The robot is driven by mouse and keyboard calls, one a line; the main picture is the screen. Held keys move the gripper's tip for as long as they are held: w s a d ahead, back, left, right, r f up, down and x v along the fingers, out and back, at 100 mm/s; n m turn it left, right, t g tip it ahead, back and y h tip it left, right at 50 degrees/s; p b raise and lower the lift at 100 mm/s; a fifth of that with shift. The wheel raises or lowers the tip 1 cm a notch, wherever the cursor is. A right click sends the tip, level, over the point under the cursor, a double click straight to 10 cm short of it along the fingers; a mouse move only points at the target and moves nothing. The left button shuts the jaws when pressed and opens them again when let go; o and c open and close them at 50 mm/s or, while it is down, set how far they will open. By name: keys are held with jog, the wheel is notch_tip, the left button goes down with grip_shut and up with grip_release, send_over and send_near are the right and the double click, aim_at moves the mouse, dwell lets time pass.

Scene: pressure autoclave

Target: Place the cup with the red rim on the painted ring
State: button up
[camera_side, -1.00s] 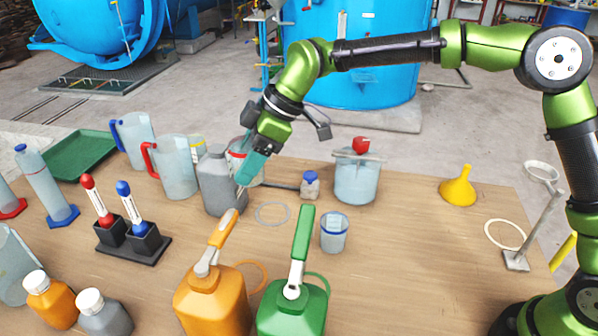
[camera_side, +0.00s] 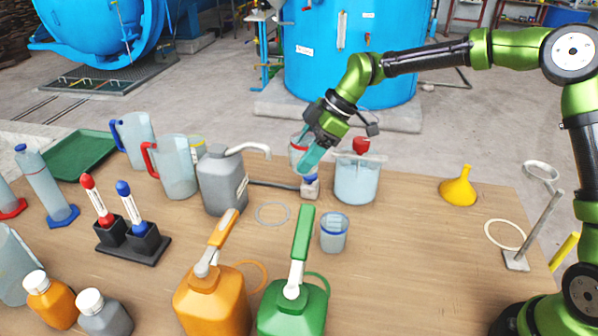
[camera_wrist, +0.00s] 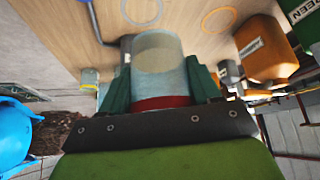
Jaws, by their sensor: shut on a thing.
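My gripper (camera_side: 308,160) is shut on the cup with the red rim (camera_side: 297,147), over the back of the table. In the side view the gripper hides part of the cup. In the wrist view the clear cup (camera_wrist: 160,65) sits between the two green fingers, with its red rim nearest the gripper body. A thin grey ring (camera_side: 257,214) lies flat on the wood in mid-table. A cream ring (camera_side: 487,235) lies at the right, by the metal stand. I cannot tell which ring is the task's.
A small blue-capped bottle (camera_side: 310,190) and a clear vessel with a red knob (camera_side: 356,184) stand close to the gripper. A grey jug (camera_side: 222,182) stands left of the grey ring, a blue-rimmed cup (camera_side: 334,235) right of it. Orange (camera_side: 212,305) and green (camera_side: 292,312) bottles stand in front.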

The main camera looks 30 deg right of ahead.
notch_tip(320, 180, down, 14)
jog(key=shift+f, duration=0.1)
jog(key=shift+w+a+r, duration=0.2)
jog(key=shift+w+a, duration=0.9)
jog(key=shift+a, duration=0.1)
jog(key=w+a, duration=0.3)
jog(key=shift+w+a+f, duration=0.1)
jog(key=shift+w+a, duration=0.15)
jog(key=shift+w, duration=0.05)
jog(key=shift+d+f, duration=0.1)
jog(key=shift+f, duration=0.35)
jog(key=o, duration=1.2)
jog(key=shift+f, duration=0.2)
jog(key=shift+c, duration=0.2)
